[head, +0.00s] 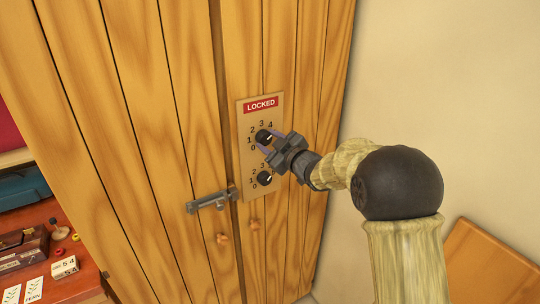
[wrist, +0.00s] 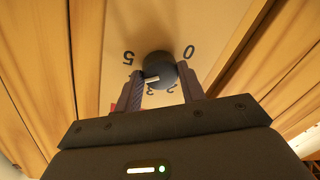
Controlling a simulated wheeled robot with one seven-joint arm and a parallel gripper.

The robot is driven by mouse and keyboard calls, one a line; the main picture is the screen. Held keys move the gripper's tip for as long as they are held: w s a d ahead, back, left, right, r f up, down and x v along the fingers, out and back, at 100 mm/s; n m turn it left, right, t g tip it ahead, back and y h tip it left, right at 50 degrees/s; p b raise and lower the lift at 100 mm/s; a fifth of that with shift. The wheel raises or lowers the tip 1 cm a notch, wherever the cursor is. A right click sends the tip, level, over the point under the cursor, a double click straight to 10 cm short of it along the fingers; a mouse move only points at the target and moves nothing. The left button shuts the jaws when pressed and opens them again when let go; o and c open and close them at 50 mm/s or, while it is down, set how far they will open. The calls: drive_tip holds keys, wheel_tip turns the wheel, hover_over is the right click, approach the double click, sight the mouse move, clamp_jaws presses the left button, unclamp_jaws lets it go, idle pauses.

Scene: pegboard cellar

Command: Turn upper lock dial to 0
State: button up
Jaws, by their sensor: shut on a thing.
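The upper lock dial (head: 263,136) is a black round knob on a pale panel (head: 246,112) on the wooden cabinet door. The knob also shows in the wrist view (wrist: 159,67), upside down, with 5 at its left and 0 at its right. Its white mark points down and left in the wrist view, toward the finger and away from the 0; the exact number there is hidden. My gripper (head: 272,142) is shut on the upper dial, one finger on each side. In the wrist view my gripper (wrist: 168,92) partly covers the lower numbers.
A second black dial (head: 265,177) sits just below on the same panel. A red LOCKED sign (head: 261,105) is above. A metal bolt (head: 211,201) and wooden knobs (head: 223,238) are lower on the doors. A red table (head: 70,288) with small items stands at left.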

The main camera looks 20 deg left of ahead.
drive_tip(key=n+b, duration=0.5)
drive_tip(key=b, duration=0.1)
drive_tip(key=shift+f+b, duration=0.2)
drive_tip(key=shift+b, duration=0.2)
drive_tip(key=n+h+b, duration=0.1)
drive_tip(key=n+b, duration=0.3)
drive_tip(key=shift+s+a+t+b, duration=0.15)
drive_tip(key=shift+t+b, duration=0.15)
drive_tip(key=shift+t, duration=0.1)
drive_tip(key=n+b, duration=0.4)
drive_tip(key=shift+n, duration=0.3)
drive_tip(key=n+t+b, duration=0.1)
drive_tip(key=n+b, duration=0.3)
drive_tip(key=shift+h, duration=0.3)
drive_tip(key=n+b, duration=0.4)
drive_tip(key=n, duration=0.1)
drive_tip(key=shift+f, duration=0.1)
drive_tip(key=n+t+b, duration=0.1)
drive_tip(key=n+b, duration=0.2)
drive_tip(key=n, duration=0.1)
drive_tip(key=shift+n+b, duration=0.3)
drive_tip(key=shift+b, duration=0.05)
drive_tip(key=n+b, duration=0.4)
drive_tip(key=n, duration=0.1)
drive_tip(key=shift+f+n, duration=0.15)
drive_tip(key=shift+n, duration=0.15)
drive_tip(key=shift+n+y+b, duration=0.6)
drive_tip(key=shift+n+b, duration=0.75)
drive_tip(key=shift+n, duration=0.75)
